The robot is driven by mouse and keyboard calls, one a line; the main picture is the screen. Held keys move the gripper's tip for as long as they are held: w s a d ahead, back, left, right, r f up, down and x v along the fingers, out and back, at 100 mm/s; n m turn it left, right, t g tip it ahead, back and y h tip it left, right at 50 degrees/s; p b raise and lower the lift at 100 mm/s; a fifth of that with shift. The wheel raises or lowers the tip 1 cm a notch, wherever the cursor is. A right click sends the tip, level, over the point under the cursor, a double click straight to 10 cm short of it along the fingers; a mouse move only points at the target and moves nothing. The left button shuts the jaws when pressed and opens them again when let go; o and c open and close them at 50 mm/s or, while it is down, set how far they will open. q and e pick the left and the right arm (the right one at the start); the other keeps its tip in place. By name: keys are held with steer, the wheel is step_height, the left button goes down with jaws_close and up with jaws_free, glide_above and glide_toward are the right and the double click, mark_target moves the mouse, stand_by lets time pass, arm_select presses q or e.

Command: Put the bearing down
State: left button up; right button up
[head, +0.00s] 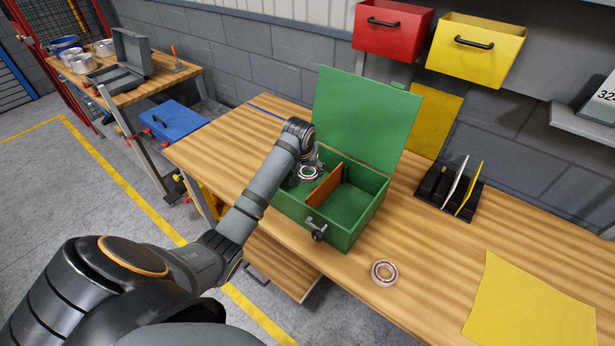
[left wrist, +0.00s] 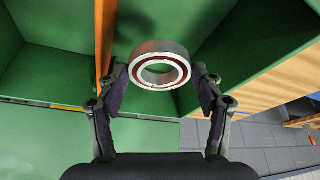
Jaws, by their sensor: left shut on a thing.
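A silver bearing with a red-brown ring (left wrist: 160,86) is between the two fingers of my left gripper (left wrist: 160,90). In the head view this bearing (head: 308,173) shows below my left gripper (head: 308,162), over or inside the left compartment of the open green box (head: 345,225). I cannot tell whether it touches the compartment floor. An orange divider (head: 324,187) stands right of it and splits the box; the right compartment looks empty. A second bearing (head: 384,272) lies flat on the wooden table in front of the box. My right gripper does not show.
The green lid (head: 366,115) stands raised behind the box. A black rack (head: 449,192) with upright plates and a yellow sheet (head: 530,305) are on the table to the right. Red (head: 391,30) and yellow (head: 477,48) bins hang above. The table between box and yellow sheet is mostly clear.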

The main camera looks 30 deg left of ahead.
mark_target(308, 168)
arm_select(q)
steer(key=w+f, duration=0.1)
steer(key=w+a+f, duration=0.1)
steer(key=f, duration=0.1)
steer(key=w+a+f, duration=0.1)
steer(key=f, duration=0.1)
steer(key=shift+w+f, duration=0.1)
steer(key=shift+w, duration=0.25)
step_height(308, 168, down, 3)
steer(key=shift+p, duration=0.85)
steer(key=shift+f, duration=0.2)
steer(key=shift+f, duration=0.1)
steer(key=o, duration=1.4)
steer(key=shift+r, duration=0.3)
steer(key=v, duration=1.1)
steer(key=shift+s+d+r+b, duration=0.1)
steer(key=shift+s+r+b, duration=0.05)
steer(key=shift+r+b, duration=0.25)
